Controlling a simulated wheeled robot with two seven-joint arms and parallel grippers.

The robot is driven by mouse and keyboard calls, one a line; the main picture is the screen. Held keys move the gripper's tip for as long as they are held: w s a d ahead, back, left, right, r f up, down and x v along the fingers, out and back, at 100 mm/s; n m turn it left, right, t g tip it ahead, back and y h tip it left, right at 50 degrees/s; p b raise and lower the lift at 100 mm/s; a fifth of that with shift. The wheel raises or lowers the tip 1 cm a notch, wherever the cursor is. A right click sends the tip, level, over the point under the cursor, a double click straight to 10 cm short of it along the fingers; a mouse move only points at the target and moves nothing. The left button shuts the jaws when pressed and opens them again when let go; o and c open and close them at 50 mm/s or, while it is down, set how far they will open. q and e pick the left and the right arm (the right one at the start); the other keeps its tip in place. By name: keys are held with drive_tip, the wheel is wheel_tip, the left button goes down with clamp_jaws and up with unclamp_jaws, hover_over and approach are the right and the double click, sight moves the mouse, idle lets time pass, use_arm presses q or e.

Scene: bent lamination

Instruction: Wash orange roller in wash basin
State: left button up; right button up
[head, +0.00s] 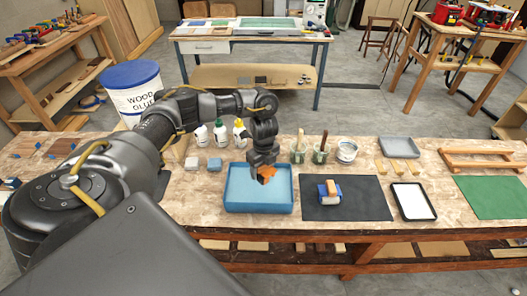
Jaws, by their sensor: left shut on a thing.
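The wash basin (240,202) is a blue rectangular tub with light blue inside, on the wooden workbench. My left gripper (263,178) points down over the basin's right half and is shut on the orange roller (266,172). Only a small orange part of the roller shows between and beside the dark fingers; the rest is hidden. I cannot tell whether the roller touches the basin's contents. My right gripper is not in view.
A white-surfaced tray (414,201) and green mat (490,197) lie further right. Bottles (221,134) and brush jars (320,152) stand behind the basin.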

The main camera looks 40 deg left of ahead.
use_arm(q)
wheel_tip(320, 180, up, 5)
drive_tip(key=p, duration=0.5)
drive_tip(key=shift+r, duration=0.1)
drive_tip(key=shift+d, duration=0.1)
idle(0.4)
